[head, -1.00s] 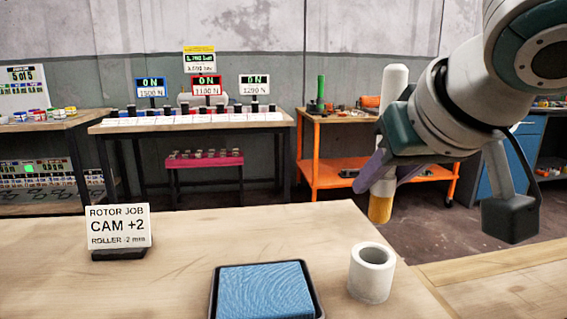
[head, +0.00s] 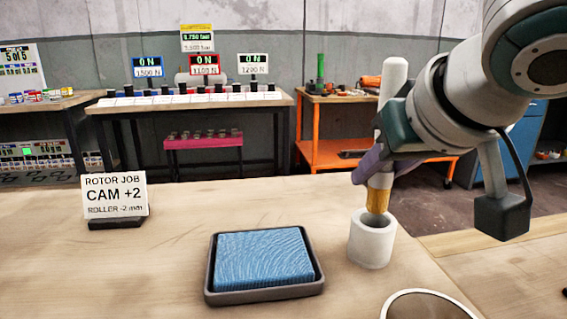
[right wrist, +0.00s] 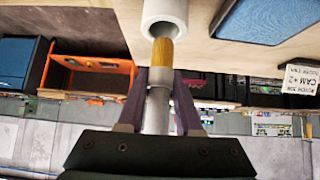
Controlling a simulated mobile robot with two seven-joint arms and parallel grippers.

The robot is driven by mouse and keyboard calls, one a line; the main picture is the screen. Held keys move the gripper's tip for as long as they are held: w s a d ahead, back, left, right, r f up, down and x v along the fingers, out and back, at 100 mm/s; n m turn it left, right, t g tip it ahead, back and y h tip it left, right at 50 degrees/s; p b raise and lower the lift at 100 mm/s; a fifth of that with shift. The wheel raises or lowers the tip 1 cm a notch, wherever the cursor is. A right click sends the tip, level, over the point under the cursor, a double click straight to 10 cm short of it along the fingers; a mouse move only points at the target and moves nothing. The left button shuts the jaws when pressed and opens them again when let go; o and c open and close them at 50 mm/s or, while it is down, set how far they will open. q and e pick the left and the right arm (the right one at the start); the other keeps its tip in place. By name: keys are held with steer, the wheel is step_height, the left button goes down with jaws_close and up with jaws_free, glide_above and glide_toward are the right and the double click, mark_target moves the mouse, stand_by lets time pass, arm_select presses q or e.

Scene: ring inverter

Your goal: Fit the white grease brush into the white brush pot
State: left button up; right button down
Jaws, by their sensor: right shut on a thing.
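The white grease brush (head: 380,181) has a pale handle and tan bristles. It is upright, bristles down, with its handle rising above my right gripper (head: 372,170), which is shut on it. The white brush pot (head: 371,246) is a thick-walled open cylinder standing on the table, directly below the brush. The bristle tips overlap the pot's mouth; I cannot tell whether they are inside the rim. In the right wrist view the brush (right wrist: 157,95) runs between the fingers of the gripper (right wrist: 159,75) toward the mouth of the pot (right wrist: 164,10). My left gripper is not in view.
A dark tray (head: 265,297) with a blue ribbed pad (head: 264,257) lies left of the pot. A sign (head: 115,197) stands farther left. A round-rimmed object (head: 428,306) shows at the front edge of the picture. Table between sign and tray is clear.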

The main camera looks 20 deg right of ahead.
mark_target(384, 192)
steer(key=shift+p, duration=0.45)
stand_by(0.6)
steer(key=shift+p, duration=0.4)
stand_by(0.5)
steer(key=shift+p, duration=0.45)
steer(key=shift+f+b, duration=0.9)
steer(key=shift+f, duration=0.9)
